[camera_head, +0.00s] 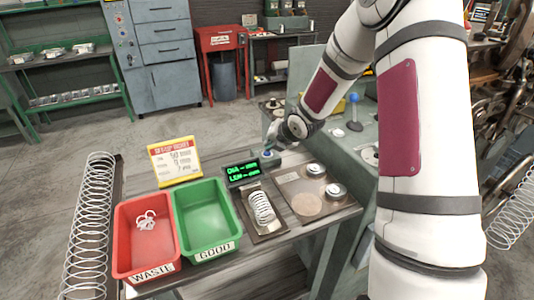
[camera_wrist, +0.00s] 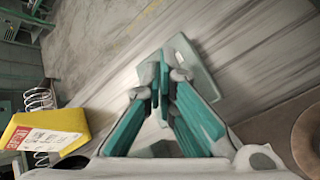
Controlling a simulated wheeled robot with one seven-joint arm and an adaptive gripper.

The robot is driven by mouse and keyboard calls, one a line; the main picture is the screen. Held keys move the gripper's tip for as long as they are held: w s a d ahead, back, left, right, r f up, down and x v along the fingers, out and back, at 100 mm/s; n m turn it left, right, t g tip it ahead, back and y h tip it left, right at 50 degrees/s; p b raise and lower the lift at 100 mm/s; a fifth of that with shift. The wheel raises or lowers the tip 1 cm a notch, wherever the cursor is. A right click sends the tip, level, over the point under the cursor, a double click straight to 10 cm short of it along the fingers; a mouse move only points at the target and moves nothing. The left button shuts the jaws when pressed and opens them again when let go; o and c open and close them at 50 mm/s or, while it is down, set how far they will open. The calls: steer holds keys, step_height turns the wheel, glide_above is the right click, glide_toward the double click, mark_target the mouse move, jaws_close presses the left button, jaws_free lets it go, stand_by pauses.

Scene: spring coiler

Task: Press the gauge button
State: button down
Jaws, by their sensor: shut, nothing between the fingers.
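The gauge (camera_head: 243,171) has a dark display with green text and stands at the back of the bench. My gripper (camera_head: 269,145) is shut and empty, pointing down right at the button. In the wrist view my gripper (camera_wrist: 160,82) has its fingertips together over the grey-green box (camera_wrist: 192,62). The fingers hide the button there. I cannot tell whether the tips touch it.
A red WASTE bin (camera_head: 119,222) and green GOOD bin (camera_head: 184,215) stand left. A yellow sign (camera_head: 175,179) is behind them. A coil spring (camera_head: 261,207) lies on a dark tray in front of the gauge. A plate with metal weights (camera_head: 290,186) is right.

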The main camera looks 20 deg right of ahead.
mark_target(270, 152)
steer(key=shift+f+b, duration=0.35)
steer(key=shift+f, duration=0.05)
stand_by(0.4)
steer(key=shift+r, duration=0.15)
steer(key=shift+r+p, duration=0.6)
steer(key=shift+r, duration=0.1)
steer(key=shift+r+p, duration=1.9)
steer(key=shift+r, duration=0.6)
